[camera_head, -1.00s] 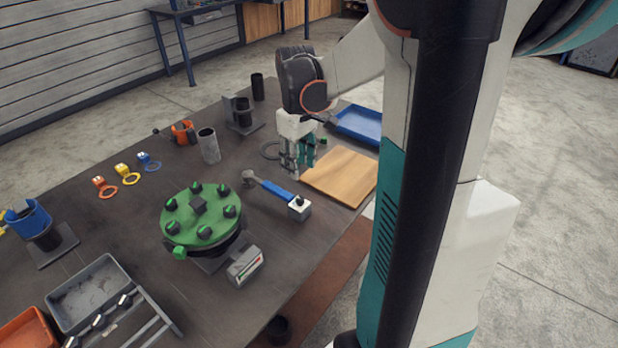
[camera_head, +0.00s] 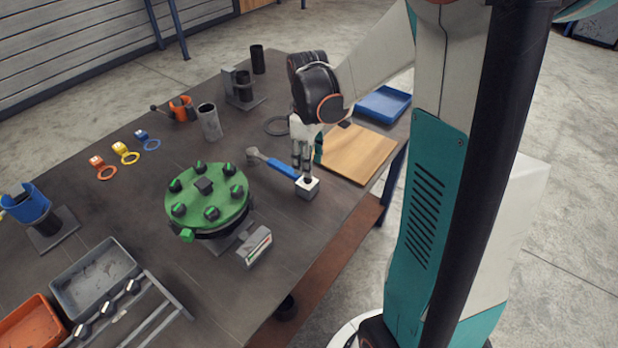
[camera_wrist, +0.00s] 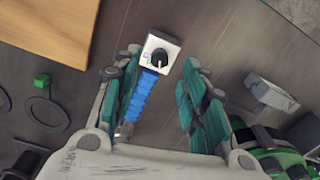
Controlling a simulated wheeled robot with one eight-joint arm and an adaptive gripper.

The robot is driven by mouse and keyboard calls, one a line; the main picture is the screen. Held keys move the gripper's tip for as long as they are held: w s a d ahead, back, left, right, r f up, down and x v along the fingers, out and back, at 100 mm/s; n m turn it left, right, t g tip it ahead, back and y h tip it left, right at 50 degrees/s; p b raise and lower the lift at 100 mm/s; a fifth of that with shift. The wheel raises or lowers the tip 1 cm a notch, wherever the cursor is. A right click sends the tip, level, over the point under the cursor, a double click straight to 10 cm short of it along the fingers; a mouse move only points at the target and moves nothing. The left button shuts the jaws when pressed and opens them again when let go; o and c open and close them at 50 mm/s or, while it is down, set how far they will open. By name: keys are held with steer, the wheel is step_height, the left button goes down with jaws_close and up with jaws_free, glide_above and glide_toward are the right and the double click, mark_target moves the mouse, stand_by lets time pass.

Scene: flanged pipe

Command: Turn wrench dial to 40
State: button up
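The wrench lies on the table with a blue handle (camera_head: 283,168) and a pale box (camera_head: 308,190) at its near end. In the wrist view the box (camera_wrist: 151,43) has a round black dial (camera_wrist: 158,58) with a pale pointer line; its markings are too small to read. The blue handle (camera_wrist: 142,97) runs back from it toward the wrist. My gripper (camera_head: 306,165) is above the wrench near the box. In the wrist view my gripper (camera_wrist: 163,62) is open and empty, with the dial and handle showing between its fingers. I cannot tell the height above the dial.
A green flange with bolts (camera_head: 206,200) stands left of the wrench, with a small grey display box (camera_head: 254,246) nearby. A wooden board (camera_head: 360,152) and blue tray (camera_head: 384,103) lie to the right. A dark ring (camera_head: 277,126) lies behind. Table around the wrench is mostly clear.

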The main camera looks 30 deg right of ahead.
mark_target(308, 179)
step_height(308, 179, down, 5)
steer(key=shift+f+b, duration=0.15)
steer(key=shift+b, duration=0.65)
jaws_close()
